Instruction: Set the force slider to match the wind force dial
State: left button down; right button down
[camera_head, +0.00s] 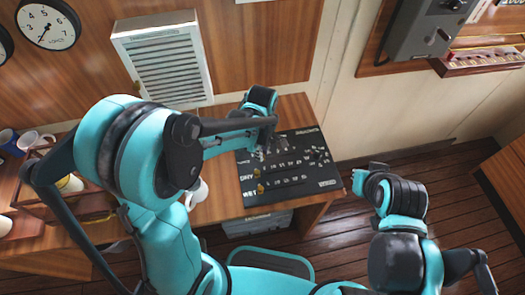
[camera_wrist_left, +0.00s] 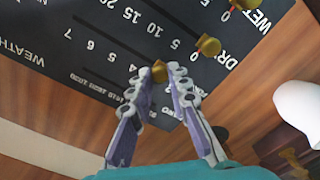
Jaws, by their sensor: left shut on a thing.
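The control panel (camera_head: 315,172) is a black board on the desk with several scale rows. In the left wrist view, my left gripper (camera_wrist_left: 158,70) is shut on a brass knob (camera_wrist_left: 159,75), the force slider, on the row numbered 4 to 7 in view. The knob sits a little past the 4, on the low side; a finger hides the numerals beside it. In the head view, my left forearm mostly covers that gripper.
Two more brass knobs (camera_wrist_left: 208,45) sit near 0 on the DRY and WET rows. A louvred vent (camera_head: 165,62) is behind. My right arm (camera_head: 400,210) is over open floor right of the desk.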

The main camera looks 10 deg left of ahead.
pick_arm(q)
jog(key=a, duration=0.1)
jog(key=s+a, duration=0.1)
jog(key=a, duration=0.1)
jog(key=shift+s, duration=0.15)
jog(key=c, duration=1.4)
grip_release()
jog(key=shift+c, duration=0.2)
jog(key=shift+a, duration=0.15)
jog(key=shift+r, duration=0.1)
notch_tip(320, 180, up, 12)
